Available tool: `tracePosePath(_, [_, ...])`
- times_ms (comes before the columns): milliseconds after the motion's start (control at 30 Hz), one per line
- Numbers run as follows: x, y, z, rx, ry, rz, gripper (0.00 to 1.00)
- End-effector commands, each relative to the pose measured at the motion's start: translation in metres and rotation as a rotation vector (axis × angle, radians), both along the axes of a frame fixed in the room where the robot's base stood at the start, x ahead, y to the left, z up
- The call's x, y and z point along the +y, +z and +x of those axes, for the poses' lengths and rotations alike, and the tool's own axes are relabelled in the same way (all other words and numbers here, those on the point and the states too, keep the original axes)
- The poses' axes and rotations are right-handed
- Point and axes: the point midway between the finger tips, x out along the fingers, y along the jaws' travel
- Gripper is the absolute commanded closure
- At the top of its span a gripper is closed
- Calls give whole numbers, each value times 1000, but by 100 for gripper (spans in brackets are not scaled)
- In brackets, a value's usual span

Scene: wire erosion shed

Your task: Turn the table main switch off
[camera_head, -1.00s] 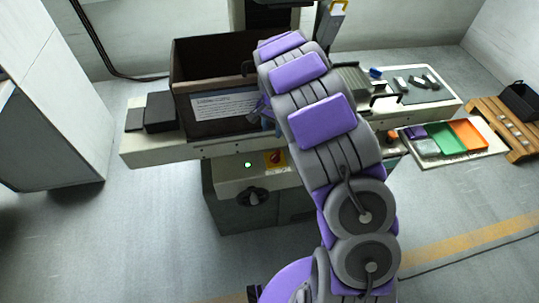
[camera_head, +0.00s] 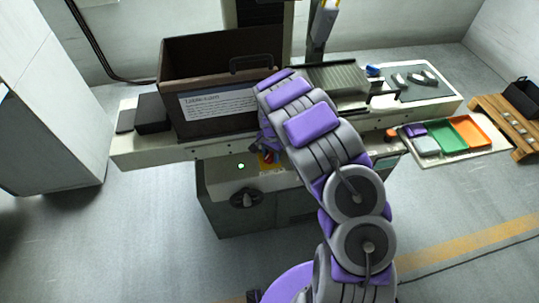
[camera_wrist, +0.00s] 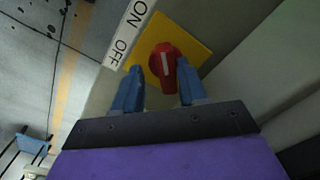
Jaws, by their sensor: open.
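The table main switch is a red rotary knob (camera_wrist: 164,60) with a white line, on a yellow plate (camera_wrist: 201,49). In the wrist view a white label (camera_wrist: 129,33) reading ON and OFF lies left of the plate. The line runs nearly up and down in that picture; I cannot tell which word it marks. My gripper (camera_wrist: 160,78) is open, its blue fingers on either side of the knob's lower part. Contact cannot be told. In the head view the switch (camera_head: 267,161) shows on the cabinet front, partly hidden by my gripper (camera_head: 267,146).
Left of the switch are a small green light (camera_head: 241,166) and a black knob (camera_head: 247,199) on the cabinet (camera_head: 221,211). The machine table (camera_head: 165,153) overhangs above, carrying a dark box (camera_head: 187,63). A parts tray (camera_head: 445,152) is at right. Floor in front is open.

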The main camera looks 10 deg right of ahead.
Motion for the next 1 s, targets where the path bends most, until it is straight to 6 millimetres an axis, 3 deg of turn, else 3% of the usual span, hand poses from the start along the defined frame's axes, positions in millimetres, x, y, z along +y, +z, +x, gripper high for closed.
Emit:
tracePosePath(167, [7, -1, -1, -1, 2, -11, 56])
tracePosePath(600, [7, 3, -1, -8, 3, -6, 99])
tracePosePath(1000, [7, 4, 0, -11, 8, -10, 100])
